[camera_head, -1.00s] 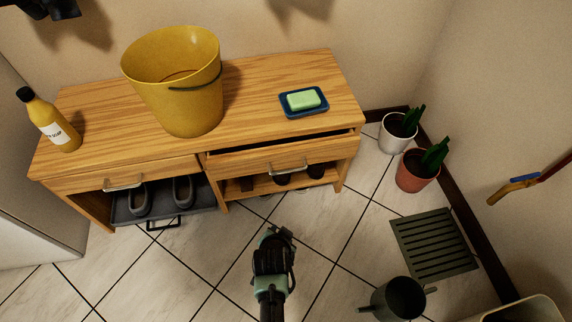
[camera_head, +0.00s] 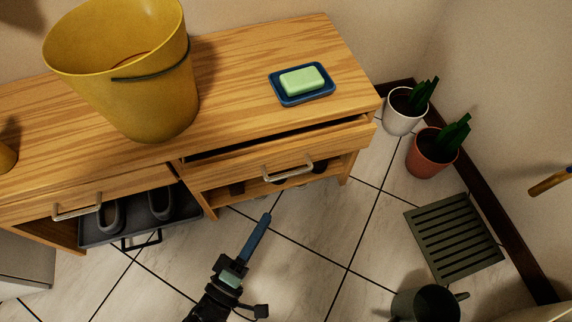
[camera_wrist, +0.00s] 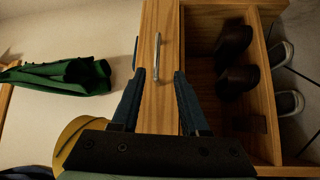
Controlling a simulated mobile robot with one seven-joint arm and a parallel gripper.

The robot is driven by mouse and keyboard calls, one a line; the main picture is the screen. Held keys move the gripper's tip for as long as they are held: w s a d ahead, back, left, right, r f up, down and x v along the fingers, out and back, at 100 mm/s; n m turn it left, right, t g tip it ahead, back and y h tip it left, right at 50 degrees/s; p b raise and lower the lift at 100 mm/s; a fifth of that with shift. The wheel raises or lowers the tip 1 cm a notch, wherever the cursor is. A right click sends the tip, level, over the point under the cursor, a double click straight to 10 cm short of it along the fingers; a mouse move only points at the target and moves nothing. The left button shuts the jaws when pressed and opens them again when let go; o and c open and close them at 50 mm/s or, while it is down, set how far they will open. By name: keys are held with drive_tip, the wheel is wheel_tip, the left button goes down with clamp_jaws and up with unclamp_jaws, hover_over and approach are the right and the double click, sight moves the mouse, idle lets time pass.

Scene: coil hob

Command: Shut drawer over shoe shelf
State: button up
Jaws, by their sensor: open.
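The right drawer (camera_head: 235,174) of the wooden bench stands slightly open, with a dark gap along its top edge. Its metal handle (camera_head: 287,171) is on the front. Below it is a low shelf (camera_head: 223,199) with dark shoes, partly hidden. In the wrist view a wooden front with a metal handle (camera_wrist: 157,55) runs up the picture, beside brown shoes (camera_wrist: 236,80) on the shelf. My gripper (camera_head: 266,216) is in front of the bench, pointing at the drawer. In the wrist view my gripper (camera_wrist: 159,76) is open and empty, its blue fingers apart; contact is unclear.
The left drawer (camera_head: 120,193) looks shut above a dark tray (camera_head: 103,235) with grey shoes. A yellow bucket (camera_head: 125,80) and soap dish (camera_head: 302,98) stand on top. Plant pots (camera_head: 403,122), a floor grate (camera_head: 455,240) and a dark can (camera_head: 425,303) are right. The wrist view shows a green bundle (camera_wrist: 60,77).

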sight(289, 173)
drive_tip(key=b+x, duration=0.1)
drive_tip(key=x, duration=0.5)
drive_tip(key=b+x, duration=0.2)
drive_tip(key=x, duration=0.4)
drive_tip(key=shift+w+r+b, duration=0.25)
drive_tip(key=shift+w+b, duration=0.05)
drive_tip(key=shift+w, duration=0.1)
clamp_jaws()
idle(0.8)
